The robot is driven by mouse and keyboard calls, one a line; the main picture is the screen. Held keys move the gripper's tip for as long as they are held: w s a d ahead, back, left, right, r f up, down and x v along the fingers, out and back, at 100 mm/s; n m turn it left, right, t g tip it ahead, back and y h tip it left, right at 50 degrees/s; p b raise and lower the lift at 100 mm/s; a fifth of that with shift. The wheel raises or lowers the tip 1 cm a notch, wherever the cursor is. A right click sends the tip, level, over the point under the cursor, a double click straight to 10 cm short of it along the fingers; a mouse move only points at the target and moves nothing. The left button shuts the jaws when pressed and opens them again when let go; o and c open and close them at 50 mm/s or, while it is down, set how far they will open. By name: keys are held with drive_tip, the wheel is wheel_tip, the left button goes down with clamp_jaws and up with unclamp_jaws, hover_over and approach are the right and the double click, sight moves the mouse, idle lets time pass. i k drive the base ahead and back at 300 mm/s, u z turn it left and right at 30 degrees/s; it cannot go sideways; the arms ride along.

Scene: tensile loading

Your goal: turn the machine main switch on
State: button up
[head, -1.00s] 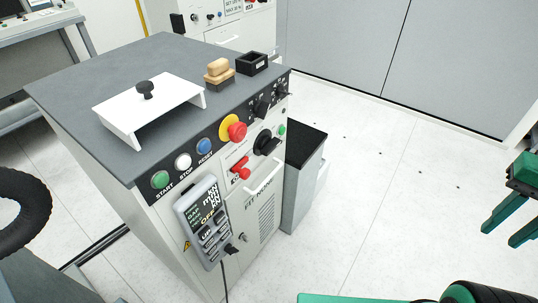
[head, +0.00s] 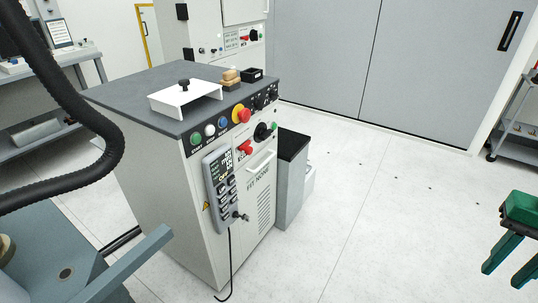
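The grey machine cabinet (head: 235,215) stands left of centre.
A grey pendant (head: 220,180) hangs on the cabinet front, with a cable reaching the floor. A low grey box (head: 288,185) with a black top stands right of the cabinet. A second machine (head: 210,35) stands behind. The floor between the cabinet and my gripper is clear.

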sight(263, 133)
drive_tip(key=k, duration=0.55)
drive_tip(key=z, duration=0.15)
drive_tip(key=i, duration=1.7)
drive_tip(key=z, duration=0.05)
